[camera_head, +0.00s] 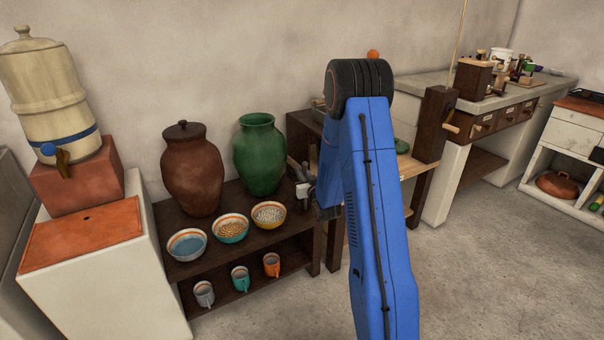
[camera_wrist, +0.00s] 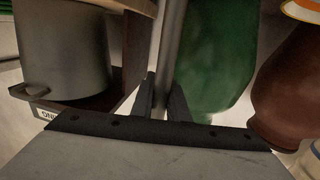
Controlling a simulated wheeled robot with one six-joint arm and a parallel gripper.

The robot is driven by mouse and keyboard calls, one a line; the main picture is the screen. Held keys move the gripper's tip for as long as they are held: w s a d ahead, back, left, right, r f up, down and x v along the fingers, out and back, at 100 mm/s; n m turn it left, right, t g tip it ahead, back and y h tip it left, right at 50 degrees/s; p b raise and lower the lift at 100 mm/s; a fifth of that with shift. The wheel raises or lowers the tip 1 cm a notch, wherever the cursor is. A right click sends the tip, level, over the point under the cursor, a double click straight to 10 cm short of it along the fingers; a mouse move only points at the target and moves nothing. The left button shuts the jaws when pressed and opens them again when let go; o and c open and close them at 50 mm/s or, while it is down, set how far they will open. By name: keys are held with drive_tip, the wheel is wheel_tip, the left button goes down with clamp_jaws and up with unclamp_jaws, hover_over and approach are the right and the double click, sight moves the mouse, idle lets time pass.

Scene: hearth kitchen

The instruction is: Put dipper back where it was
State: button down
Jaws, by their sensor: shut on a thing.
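My gripper (camera_head: 304,188) is beside the green jar in the head view, at the right end of the dark shelf. In the wrist view its two fingers (camera_wrist: 162,97) are shut on a thin grey rod, which looks like the dipper's handle (camera_wrist: 173,40). The rod runs up out of the picture, so the dipper's bowl is not clearly seen. The green jar (camera_head: 260,155) stands just behind the gripper and also shows in the wrist view (camera_wrist: 215,60). The brown lidded jar (camera_head: 192,170) stands left of it and shows in the wrist view (camera_wrist: 290,95).
A grey metal pot (camera_wrist: 65,50) is close left in the wrist view. A dispenser (camera_head: 45,85) stands at the left. Floor at the right is clear.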

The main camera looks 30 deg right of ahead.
drive_tip(key=shift+f, duration=0.1)
drive_tip(key=c, duration=1.7)
unclamp_jaws()
